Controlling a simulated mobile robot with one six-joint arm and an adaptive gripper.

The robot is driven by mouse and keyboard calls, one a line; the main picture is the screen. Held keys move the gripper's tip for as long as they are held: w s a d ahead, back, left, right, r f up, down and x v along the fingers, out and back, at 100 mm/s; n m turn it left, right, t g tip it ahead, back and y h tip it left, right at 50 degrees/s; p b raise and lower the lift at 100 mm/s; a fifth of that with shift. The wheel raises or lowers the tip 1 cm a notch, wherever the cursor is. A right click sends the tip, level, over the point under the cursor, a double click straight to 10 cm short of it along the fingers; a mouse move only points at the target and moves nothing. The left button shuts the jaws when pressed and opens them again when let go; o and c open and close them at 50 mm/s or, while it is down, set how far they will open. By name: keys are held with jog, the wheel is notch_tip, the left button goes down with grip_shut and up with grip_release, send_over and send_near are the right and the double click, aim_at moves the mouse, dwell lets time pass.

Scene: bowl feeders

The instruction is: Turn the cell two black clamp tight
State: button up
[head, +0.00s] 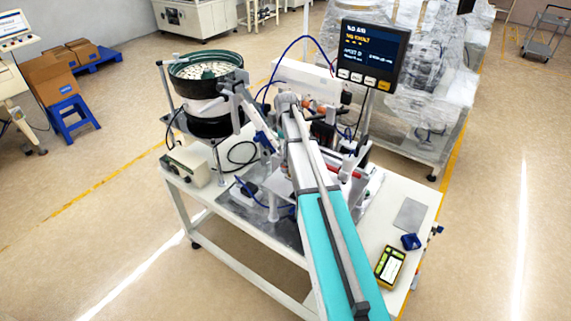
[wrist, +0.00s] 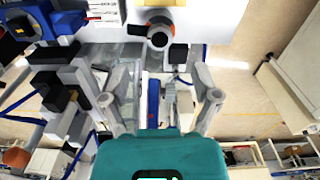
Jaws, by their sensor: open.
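My gripper (wrist: 160,72) shows in the wrist view as a teal body with two grey fingers spread wide apart. It is open, with nothing held between the fingers. Ahead of it is a round grey and black part with an orange ring (wrist: 158,32). A small black block (wrist: 178,53) sits just right of and below that part. I cannot tell which black part is the cell two clamp, or whether it is tight. In the head view, black fixtures (head: 323,133) stand right of my arm's end, and my arm hides much of the cell.
A bowl feeder (head: 207,72) stands at the left of the white bench (head: 408,215). A display (head: 371,55) rises behind the cell. A yellow handheld device (head: 390,265) and a blue item (head: 411,241) lie at the bench's front right. Black and blue parts crowd the wrist view's left.

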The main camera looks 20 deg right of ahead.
jog(key=shift+f+b, duration=2.8)
jog(key=shift+f, duration=0.25)
